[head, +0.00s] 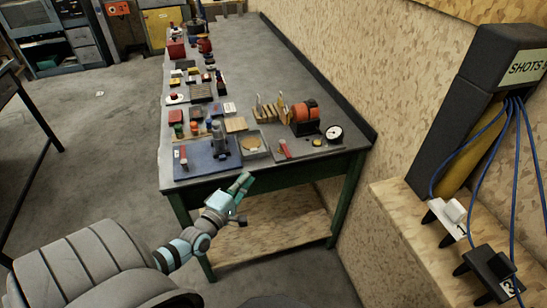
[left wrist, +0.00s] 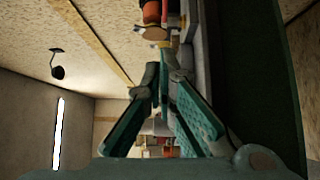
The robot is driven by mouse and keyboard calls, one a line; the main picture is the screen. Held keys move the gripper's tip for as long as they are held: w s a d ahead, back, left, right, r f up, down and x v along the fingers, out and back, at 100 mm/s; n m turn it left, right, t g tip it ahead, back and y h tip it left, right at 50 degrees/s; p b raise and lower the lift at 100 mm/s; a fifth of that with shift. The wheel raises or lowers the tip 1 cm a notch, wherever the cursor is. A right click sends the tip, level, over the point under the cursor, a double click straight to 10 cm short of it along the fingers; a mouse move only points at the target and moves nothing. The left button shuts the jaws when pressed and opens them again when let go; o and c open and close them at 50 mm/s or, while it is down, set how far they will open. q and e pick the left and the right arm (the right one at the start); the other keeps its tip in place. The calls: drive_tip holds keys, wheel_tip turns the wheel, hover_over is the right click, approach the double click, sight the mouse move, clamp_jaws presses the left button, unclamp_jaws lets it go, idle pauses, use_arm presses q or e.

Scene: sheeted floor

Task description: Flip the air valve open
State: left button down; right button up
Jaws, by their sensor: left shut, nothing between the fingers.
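My left gripper (head: 241,183) is just off the near edge of the workbench, beside the blue board. Its teal fingers are shut with nothing between them; they also show in the left wrist view (left wrist: 157,72). A red lever (head: 285,149) lies on a dark plate at the bench's near right, beside an orange reel and a round gauge; it may be the air valve. Another red lever (head: 183,156) is on the blue board (head: 206,163) at the near left corner. I cannot tell for sure which is the valve. The gripper touches neither. My right gripper is out of view.
The long workbench (head: 245,52) stands against the right wall, crowded with small parts. The orange reel (head: 304,115), white gauge (head: 334,133) and grey cylinder (head: 218,138) stand near its front. Cables hang from a dark box (head: 497,62) at right. Floor left is open.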

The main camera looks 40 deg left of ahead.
use_arm(q)
drive_tip(key=b, duration=0.4)
approach(282, 146)
drive_tip(key=w+a, duration=0.1)
drive_tip(key=a, duration=0.2)
drive_tip(key=w+d, duration=0.2)
drive_tip(key=w, duration=0.1)
drive_tip(key=shift+d, duration=0.1)
drive_tip(key=shift+w, duration=0.1)
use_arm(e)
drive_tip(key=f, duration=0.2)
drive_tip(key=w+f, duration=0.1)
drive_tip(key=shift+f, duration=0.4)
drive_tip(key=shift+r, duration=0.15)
